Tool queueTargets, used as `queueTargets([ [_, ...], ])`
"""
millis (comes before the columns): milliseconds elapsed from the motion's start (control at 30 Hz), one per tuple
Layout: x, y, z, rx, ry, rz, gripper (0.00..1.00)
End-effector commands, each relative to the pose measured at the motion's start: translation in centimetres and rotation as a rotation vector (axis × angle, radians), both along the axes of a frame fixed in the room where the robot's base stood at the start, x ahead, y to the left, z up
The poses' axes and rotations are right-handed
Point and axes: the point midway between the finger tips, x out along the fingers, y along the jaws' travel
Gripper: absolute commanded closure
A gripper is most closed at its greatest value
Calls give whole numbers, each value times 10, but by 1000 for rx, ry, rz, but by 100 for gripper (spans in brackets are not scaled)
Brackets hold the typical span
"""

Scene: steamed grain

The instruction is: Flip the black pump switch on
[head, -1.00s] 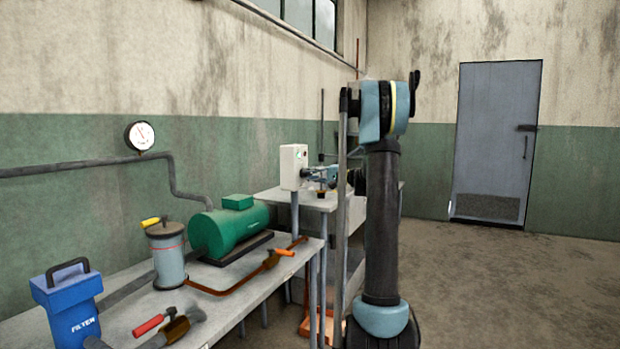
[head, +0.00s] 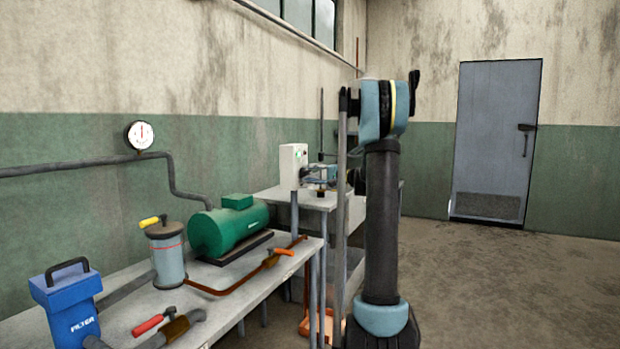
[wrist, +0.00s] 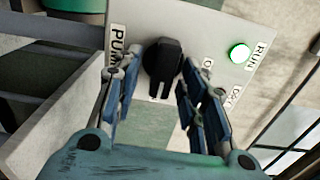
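The black pump switch (wrist: 162,60) is a rotary knob on a white control box (wrist: 205,25) in the wrist view. Its grip part points toward the bottom of the picture, and beside it is lettering that begins "PUM". My gripper (wrist: 150,85) is open, with one finger on each side of the knob and visible gaps between. A green lamp (wrist: 239,53) marked RUN is lit. The box (head: 290,160) also shows in the head view, with my gripper (head: 312,171) at its right face; the knob cannot be made out there.
A table (head: 215,318) holds a green pump motor (head: 232,226), a grey canister (head: 168,262), a blue filter (head: 72,310) and valves with red and orange handles. A round gauge (head: 139,135) is on the wall. The floor at right is clear.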

Motion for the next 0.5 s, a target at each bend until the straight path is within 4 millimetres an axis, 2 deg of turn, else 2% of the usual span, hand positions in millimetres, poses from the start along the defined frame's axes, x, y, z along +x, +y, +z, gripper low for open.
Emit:
queueTargets([
  [267,-4,-6,0,1,-1,0,62],
  [500,-24,-41,0,1,-1,-2,62],
])
